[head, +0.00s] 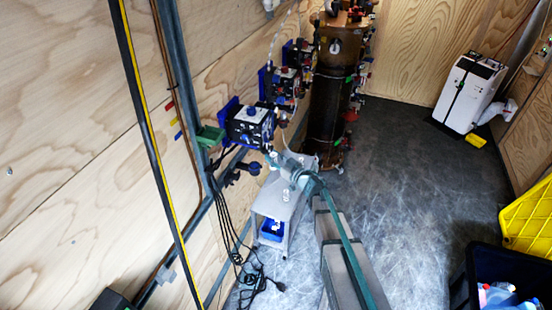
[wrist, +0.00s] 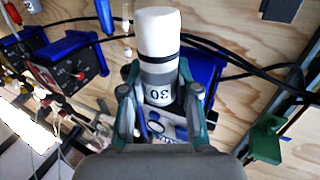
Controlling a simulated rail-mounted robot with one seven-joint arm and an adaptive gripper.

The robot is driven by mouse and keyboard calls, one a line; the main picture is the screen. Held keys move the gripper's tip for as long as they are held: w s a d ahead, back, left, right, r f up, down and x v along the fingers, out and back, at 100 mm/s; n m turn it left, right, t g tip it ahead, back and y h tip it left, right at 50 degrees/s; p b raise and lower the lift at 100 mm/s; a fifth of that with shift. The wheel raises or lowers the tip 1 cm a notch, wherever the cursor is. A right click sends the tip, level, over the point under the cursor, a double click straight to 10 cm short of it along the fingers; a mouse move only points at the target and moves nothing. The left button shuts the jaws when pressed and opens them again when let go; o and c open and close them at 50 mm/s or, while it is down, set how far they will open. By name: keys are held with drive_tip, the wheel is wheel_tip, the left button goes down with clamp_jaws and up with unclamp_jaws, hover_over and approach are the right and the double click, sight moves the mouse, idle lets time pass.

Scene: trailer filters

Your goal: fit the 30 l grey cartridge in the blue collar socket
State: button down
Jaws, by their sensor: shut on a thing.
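The grey cartridge (wrist: 157,33) has a pale cap, a dark ring and a grey body marked 30, upside down in the wrist view. My gripper (wrist: 160,93) is shut on its body, one finger on each side. In the head view my gripper (head: 273,158) is beside the nearest blue-framed wall unit (head: 249,125), above a small grey table. I cannot make out the cartridge there. In the wrist view a blue-framed part (wrist: 207,75) lies behind the cartridge. I cannot tell which blue part is the collar socket, or whether the cartridge touches it.
The small table (head: 268,204) holds small pale items, with a blue bin (head: 272,231) on its lower level. A green bracket (head: 209,135) sticks out from the wall rail. Black cables hang below the units. A tall brown cylinder (head: 332,95) stands behind.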

drive_tip(key=shift+w+a+f+b, duration=0.2)
drive_tip(key=shift+w+a+f, duration=0.4)
drive_tip(key=shift+a, duration=0.75)
drive_tip(key=shift+w+a+f+b, duration=0.2)
drive_tip(key=shift+w+a+f, duration=0.35)
drive_tip(key=shift+a, duration=0.8)
drive_tip(key=shift+w+a+f+b, duration=0.2)
drive_tip(key=shift+w+a+f, duration=0.35)
drive_tip(key=shift+a, duration=0.8)
drive_tip(key=shift+s+f+b, duration=0.1)
drive_tip(key=shift+f+b, duration=0.25)
drive_tip(key=shift+f, duration=0.5)
drive_tip(key=c, duration=0.8)
unclamp_jaws()
drive_tip(key=shift+o, duration=0.2)
drive_tip(key=shift+s, duration=0.1)
drive_tip(key=v, duration=1.2)
